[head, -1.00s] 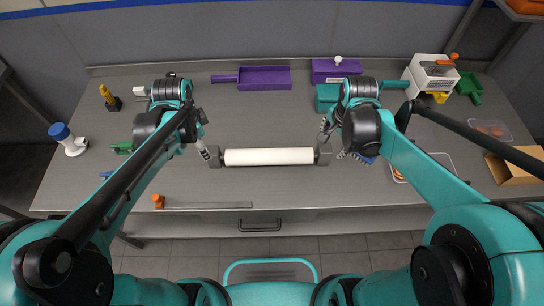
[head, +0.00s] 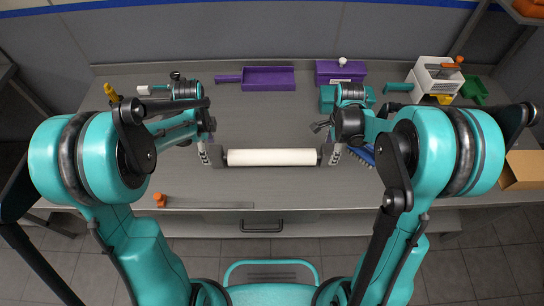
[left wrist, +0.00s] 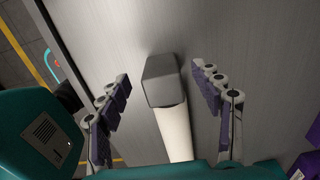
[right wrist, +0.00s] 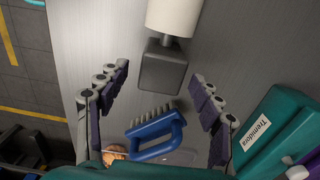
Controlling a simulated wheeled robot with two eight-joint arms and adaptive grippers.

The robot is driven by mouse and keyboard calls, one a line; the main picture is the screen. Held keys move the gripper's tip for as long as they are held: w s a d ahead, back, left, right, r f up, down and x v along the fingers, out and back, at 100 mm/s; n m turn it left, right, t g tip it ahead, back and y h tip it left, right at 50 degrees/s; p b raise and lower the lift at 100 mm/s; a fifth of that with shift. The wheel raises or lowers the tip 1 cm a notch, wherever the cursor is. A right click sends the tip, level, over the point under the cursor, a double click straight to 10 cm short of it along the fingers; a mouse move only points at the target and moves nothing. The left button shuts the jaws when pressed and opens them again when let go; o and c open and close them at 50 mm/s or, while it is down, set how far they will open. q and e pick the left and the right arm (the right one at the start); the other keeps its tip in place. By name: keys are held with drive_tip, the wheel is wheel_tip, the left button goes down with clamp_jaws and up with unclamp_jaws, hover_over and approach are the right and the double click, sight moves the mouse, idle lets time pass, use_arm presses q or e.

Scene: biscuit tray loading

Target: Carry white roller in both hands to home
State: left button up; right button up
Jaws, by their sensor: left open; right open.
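The white roller (head: 272,157) lies level across the middle of the grey table, with a dark grey block at each end. My left gripper (head: 211,154) is at its left end. In the left wrist view the open fingers (left wrist: 162,92) stand on either side of the left end block (left wrist: 162,80), with gaps on both sides. My right gripper (head: 335,152) is at the right end. In the right wrist view its open fingers (right wrist: 158,90) are spread, and the right end block (right wrist: 161,68) lies between and slightly beyond the fingertips. Neither gripper visibly touches the roller.
A blue brush (right wrist: 157,130) lies by my right gripper. A purple tray (head: 268,79), a purple box (head: 340,70) and a teal box (head: 327,98) stand behind. A scraper with an orange handle (head: 160,200) lies near the front edge. A cardboard box (head: 522,171) sits far right.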

use_arm(q)
drive_tip(key=shift+f, duration=2.65)
use_arm(e)
drive_tip(key=shift+f, duration=2.65)
use_arm(q)
clamp_jaws()
use_arm(e)
clamp_jaws()
